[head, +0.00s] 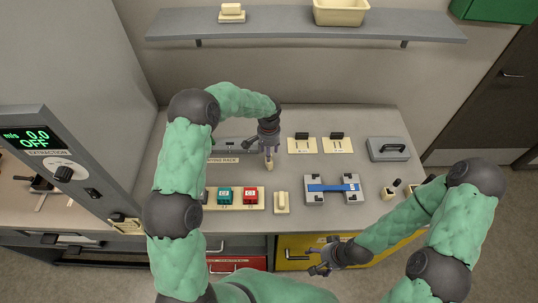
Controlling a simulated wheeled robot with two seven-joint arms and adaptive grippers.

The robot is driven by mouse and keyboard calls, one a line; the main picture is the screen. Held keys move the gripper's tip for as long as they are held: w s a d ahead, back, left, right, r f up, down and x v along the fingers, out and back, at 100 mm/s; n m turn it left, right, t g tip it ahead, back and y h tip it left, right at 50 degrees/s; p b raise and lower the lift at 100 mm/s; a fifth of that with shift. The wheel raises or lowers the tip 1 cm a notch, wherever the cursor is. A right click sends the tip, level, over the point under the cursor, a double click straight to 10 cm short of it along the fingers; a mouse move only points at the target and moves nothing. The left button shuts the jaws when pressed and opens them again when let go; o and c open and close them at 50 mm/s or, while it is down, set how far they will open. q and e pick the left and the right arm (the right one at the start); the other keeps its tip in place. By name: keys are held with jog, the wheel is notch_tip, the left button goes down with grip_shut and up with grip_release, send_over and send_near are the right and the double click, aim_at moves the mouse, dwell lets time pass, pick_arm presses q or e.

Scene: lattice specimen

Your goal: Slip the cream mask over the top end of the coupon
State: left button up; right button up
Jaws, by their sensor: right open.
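My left gripper (268,153) points down over the middle of the bench, near the rack lettering. A small cream piece (269,165) shows right at its fingertips; it may be the cream mask, but it is too small to tell whether the fingers are shut on it. My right gripper (319,269) is open and empty, in front of the bench's front edge. A blue bar (333,188) lies across a grey two-block fixture (315,198). I cannot tell for certain which thing is the coupon; the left arm partly hides the rack area.
A cream block (282,203) stands between the fixture and a panel with a green button (224,195) and a red button (250,195). Two cream plates (302,147) with black tops sit behind. A grey case (388,149) is at the right. A shelf (290,24) hangs above.

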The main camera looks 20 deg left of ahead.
pick_arm(q)
notch_tip(320, 180, up, 9)
dwell(0.3)
dwell(0.5)
